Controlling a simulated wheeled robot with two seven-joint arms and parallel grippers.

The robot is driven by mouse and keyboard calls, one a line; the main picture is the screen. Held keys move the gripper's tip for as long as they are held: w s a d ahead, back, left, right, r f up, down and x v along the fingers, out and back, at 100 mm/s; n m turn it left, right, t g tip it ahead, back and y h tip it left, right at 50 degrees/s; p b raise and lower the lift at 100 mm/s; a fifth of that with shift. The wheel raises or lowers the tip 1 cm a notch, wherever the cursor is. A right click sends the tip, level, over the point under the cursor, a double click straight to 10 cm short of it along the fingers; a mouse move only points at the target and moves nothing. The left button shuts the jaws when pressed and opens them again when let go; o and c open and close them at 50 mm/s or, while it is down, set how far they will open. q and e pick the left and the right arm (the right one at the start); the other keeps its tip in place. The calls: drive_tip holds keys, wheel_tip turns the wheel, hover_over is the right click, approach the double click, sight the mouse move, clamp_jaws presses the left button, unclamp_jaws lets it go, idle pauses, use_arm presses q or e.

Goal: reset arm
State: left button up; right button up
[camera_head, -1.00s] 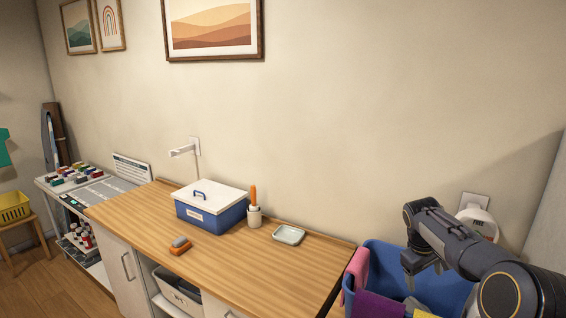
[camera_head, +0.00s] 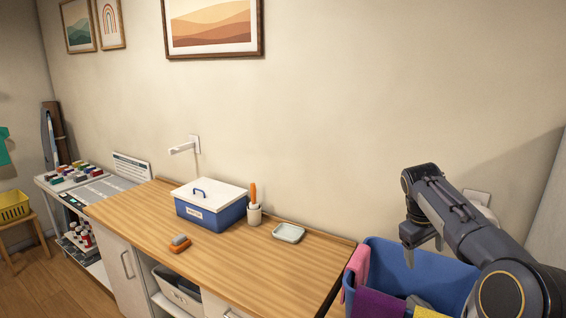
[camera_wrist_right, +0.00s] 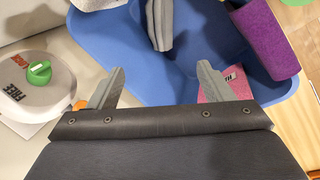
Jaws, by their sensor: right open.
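My right gripper (camera_head: 424,250) hangs at the right, over the left part of a blue bin (camera_head: 463,268). In the right wrist view its two grey fingers (camera_wrist_right: 160,84) are spread apart with nothing between them. The blue bin (camera_wrist_right: 115,45) lies beyond the fingers in that view. A grey strip-like item (camera_wrist_right: 160,25) hangs at the bin's upper edge. My left gripper is not in view.
Pink cloth (camera_head: 355,272) and purple cloth (camera_head: 378,303) drape over the bin's rim. A wooden counter (camera_head: 240,262) to the left holds a blue box (camera_head: 212,211), a cup (camera_head: 254,215), a dish (camera_head: 289,233) and a brush (camera_head: 180,245). The wall stands close behind.

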drive_tip(key=s+a+r+m+t+y+b, duration=0.1)
drive_tip(key=s+a+y, duration=0.1)
drive_tip(key=s, duration=0.7)
drive_tip(key=s+a+m+t+y+b, duration=0.1)
drive_tip(key=s+a+y, duration=0.1)
drive_tip(key=s, duration=0.7)
drive_tip(key=s+a+f+m+y, duration=0.1)
drive_tip(key=s+a+f, duration=0.2)
drive_tip(key=s, duration=0.3)
drive_tip(key=s+a+f+m+t+y+b, duration=0.1)
drive_tip(key=s+a+f, duration=0.2)
drive_tip(key=s, duration=0.3)
drive_tip(key=s+a+f+m+t+y, duration=0.1)
drive_tip(key=s+a+f, duration=0.3)
drive_tip(key=s, duration=0.2)
drive_tip(key=shift+s+f, duration=0.2)
drive_tip(key=shift+s, duration=0.1)
